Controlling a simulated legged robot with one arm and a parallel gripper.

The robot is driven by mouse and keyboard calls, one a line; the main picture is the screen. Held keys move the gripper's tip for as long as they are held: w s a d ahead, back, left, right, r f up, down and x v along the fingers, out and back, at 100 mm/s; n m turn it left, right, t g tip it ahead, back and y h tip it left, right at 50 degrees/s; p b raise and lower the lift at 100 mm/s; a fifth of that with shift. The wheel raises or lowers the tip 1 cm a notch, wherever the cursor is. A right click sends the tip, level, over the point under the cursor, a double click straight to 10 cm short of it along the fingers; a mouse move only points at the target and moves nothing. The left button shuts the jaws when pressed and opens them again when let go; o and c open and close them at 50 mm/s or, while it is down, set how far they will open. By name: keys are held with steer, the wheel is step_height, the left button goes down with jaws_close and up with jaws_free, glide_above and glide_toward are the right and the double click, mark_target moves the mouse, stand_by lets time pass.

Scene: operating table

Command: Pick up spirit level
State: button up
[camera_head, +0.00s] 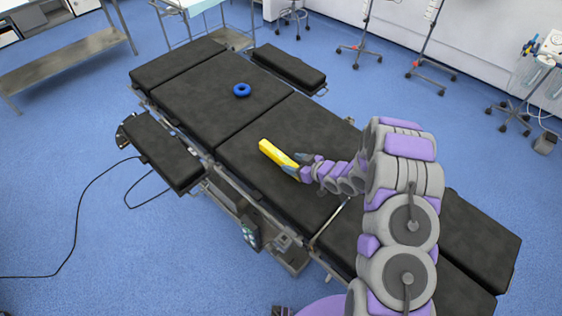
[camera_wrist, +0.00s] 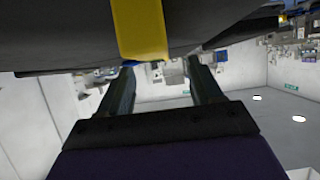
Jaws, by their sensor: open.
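The spirit level is a yellow bar (camera_head: 275,152) lying on the black operating table (camera_head: 250,142). Its near end is beside my gripper (camera_head: 299,165), which reaches in from the right, low over the table. In the wrist view, the yellow bar (camera_wrist: 140,28) comes down from the top edge, just beyond the fingertips and a little left of centre. My gripper (camera_wrist: 160,75) is open there, with its two fingers apart and nothing visible clamped between them. The head view does not show clearly whether the fingers touch the bar.
A blue ring (camera_head: 242,90) lies on the table further back. Padded side boards (camera_head: 160,150) flank the table. A steel bench (camera_head: 65,60) is at the back left, and wheeled stands (camera_head: 430,68) are at the back right. The table top around the bar is clear.

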mark_target(282, 156)
steer(key=shift+x, duration=1)
steer(key=shift+w+r+b+x, duration=0.15)
steer(key=shift+b+x, duration=0.15)
steer(key=shift+x, duration=0.6)
steer(key=shift+w+r+b+x, duration=0.15)
steer(key=shift+b+x, duration=0.2)
steer(key=shift+x, duration=0.55)
steer(key=shift+r+b+x, duration=0.15)
steer(key=shift+b+x, duration=0.15)
steer(key=shift+x, duration=0.65)
steer(key=shift+r, duration=0.1)
steer(key=shift+c, duration=0.4)
steer(key=shift+d, duration=0.15)
steer(key=shift+c, duration=1.4)
steer(key=c, duration=0.8)
steer(key=shift+c, duration=0.2)
